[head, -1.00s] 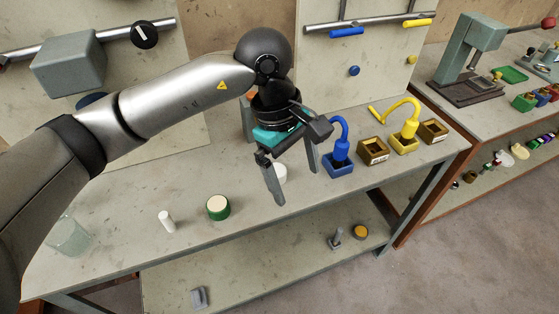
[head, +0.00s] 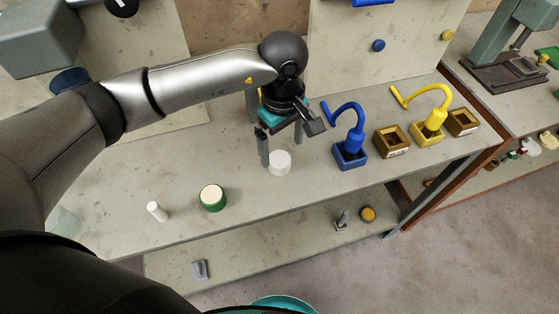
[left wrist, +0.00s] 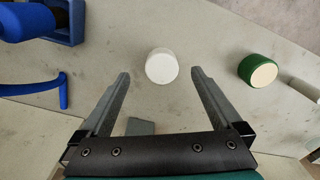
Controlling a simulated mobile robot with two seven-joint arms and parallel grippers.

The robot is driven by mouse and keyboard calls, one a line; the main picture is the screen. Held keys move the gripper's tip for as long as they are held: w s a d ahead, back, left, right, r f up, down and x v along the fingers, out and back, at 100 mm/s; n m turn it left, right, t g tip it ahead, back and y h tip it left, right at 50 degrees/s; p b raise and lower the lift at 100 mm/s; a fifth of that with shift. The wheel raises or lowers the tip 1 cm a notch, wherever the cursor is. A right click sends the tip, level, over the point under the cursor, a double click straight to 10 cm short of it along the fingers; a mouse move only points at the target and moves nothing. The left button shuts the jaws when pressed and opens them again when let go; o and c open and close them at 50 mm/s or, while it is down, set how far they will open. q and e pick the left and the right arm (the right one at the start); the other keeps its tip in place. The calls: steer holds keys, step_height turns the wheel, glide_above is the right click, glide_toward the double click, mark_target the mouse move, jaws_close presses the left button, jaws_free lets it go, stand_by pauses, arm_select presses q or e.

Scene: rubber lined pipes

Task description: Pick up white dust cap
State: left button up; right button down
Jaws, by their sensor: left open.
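The white dust cap (head: 279,162) is a short white cylinder standing on the bench, in the middle of the head view. In the left wrist view the white dust cap (left wrist: 161,66) lies just beyond the fingertips, between their lines. My left gripper (head: 282,152) is open and above the bench, pointing down beside the cap. In the left wrist view its two fingers (left wrist: 160,72) are wide apart with nothing between them. My right gripper is not in view.
A green cylinder with a cream top (head: 213,198) and a small white cylinder (head: 157,211) stand left of the cap. A blue box with a curved blue hose (head: 350,154) stands to the right, then brown (head: 392,143) and yellow (head: 427,132) boxes. The bench front is clear.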

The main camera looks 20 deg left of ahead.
mark_target(280, 159)
arm_select(q)
steer(key=f, duration=0.5)
steer(key=shift+a+f, duration=0.15)
steer(key=shift+a, duration=0.15)
jaws_close()
stand_by(0.5)
